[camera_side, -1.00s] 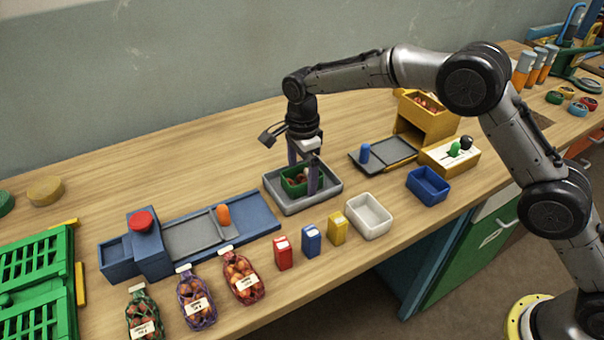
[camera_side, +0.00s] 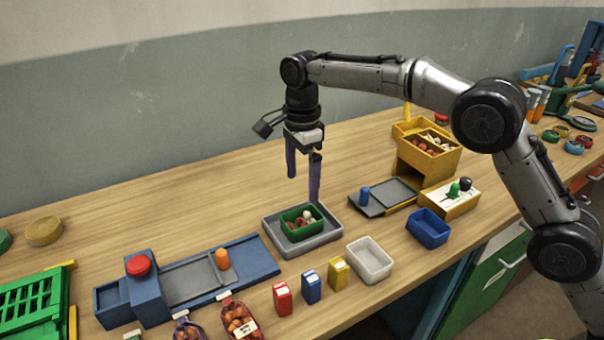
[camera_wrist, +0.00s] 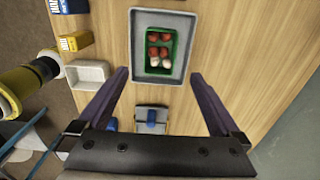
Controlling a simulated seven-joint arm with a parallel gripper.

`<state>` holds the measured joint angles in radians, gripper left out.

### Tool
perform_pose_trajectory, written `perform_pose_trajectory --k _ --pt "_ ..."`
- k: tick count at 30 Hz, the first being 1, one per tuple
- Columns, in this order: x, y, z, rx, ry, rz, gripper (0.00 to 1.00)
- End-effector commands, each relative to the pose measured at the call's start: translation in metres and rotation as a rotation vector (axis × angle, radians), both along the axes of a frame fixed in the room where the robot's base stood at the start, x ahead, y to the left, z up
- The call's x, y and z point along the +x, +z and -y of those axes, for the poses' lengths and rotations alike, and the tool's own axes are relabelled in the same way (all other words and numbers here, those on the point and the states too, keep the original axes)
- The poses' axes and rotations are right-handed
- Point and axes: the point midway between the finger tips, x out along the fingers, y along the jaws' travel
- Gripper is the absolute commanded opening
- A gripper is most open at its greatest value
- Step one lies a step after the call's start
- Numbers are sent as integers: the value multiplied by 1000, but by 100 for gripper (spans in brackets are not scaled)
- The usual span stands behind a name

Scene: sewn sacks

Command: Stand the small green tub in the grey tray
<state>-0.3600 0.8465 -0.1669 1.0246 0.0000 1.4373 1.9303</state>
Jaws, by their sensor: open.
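The small green tub (camera_side: 302,222) stands upright inside the grey tray (camera_side: 328,238), with several red-brown and whitish round items in it. In the wrist view the green tub (camera_wrist: 172,52) lies well within the rim of the grey tray (camera_wrist: 139,74). My gripper (camera_side: 302,188) is above the tray with its two purple fingers spread apart and nothing between them. In the wrist view the fingers of my gripper (camera_wrist: 158,82) are wide apart, and the tub is clear of both.
A white bin (camera_side: 369,262), a blue bin (camera_side: 428,228) and yellow, blue and red small boxes (camera_side: 311,287) stand in front of the tray. A blue sliding unit (camera_side: 187,283) is to the left, a yellow dispenser (camera_side: 425,150) to the right. The table behind is clear.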

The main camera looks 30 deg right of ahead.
Motion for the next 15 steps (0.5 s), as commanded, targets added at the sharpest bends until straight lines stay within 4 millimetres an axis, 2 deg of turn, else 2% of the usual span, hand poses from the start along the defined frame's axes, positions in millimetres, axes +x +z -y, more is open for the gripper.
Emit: perform_pose_trajectory --k 3,11,15 --pt "0 7 0 0 0 0 100" --pt "0 9 0 0 1 0 100" --pt "-6 23 10 5 43 16 100"
